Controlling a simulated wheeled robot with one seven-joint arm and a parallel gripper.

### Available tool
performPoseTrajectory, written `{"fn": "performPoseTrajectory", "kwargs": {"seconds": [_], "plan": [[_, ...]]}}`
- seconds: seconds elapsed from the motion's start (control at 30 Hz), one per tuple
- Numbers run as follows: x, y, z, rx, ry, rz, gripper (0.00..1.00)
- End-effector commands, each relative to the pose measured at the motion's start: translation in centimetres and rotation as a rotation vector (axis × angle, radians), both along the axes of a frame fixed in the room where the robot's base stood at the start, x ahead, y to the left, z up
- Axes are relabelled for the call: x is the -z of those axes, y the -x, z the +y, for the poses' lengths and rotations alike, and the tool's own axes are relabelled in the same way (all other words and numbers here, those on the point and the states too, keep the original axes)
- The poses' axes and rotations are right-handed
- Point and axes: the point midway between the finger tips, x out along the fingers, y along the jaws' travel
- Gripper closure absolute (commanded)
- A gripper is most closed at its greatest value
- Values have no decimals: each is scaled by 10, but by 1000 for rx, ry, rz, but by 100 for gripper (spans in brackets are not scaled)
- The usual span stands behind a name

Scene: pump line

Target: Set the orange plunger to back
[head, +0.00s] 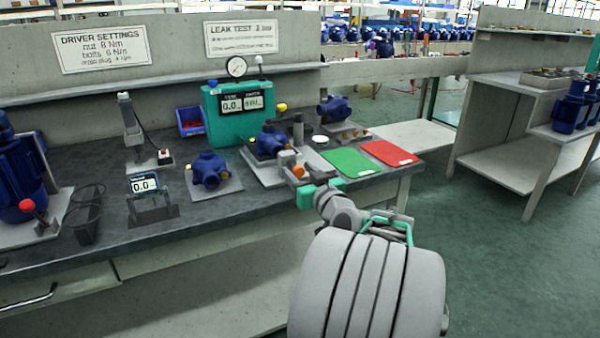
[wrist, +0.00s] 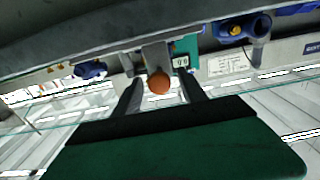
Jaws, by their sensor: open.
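The orange plunger shows in the wrist view as a round orange knob (wrist: 159,83) on the end of a grey block. In the head view an orange knob (head: 299,171) shows at the front of the grey pump fixture (head: 262,174), right by my fingertips. My gripper (head: 295,180) reaches in from the front of the bench. In the wrist view its two dark fingers (wrist: 160,92) are apart, with the knob between them. I cannot tell whether either finger touches the knob. The plunger's shaft is hidden.
A blue pump (head: 270,140) sits on the fixture, with a teal leak tester (head: 225,125) behind it. A green mat (head: 350,162) and a red mat (head: 390,152) lie to the right. Another blue pump (head: 209,168) stands to the left. The floor at right is clear.

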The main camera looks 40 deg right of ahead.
Motion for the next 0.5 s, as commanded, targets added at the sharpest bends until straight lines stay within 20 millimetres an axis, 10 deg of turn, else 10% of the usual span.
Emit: {"fn": "performPoseTrajectory", "kwargs": {"seconds": [0.5], "plan": [[-1,74,20,4,-1,0,51]]}}
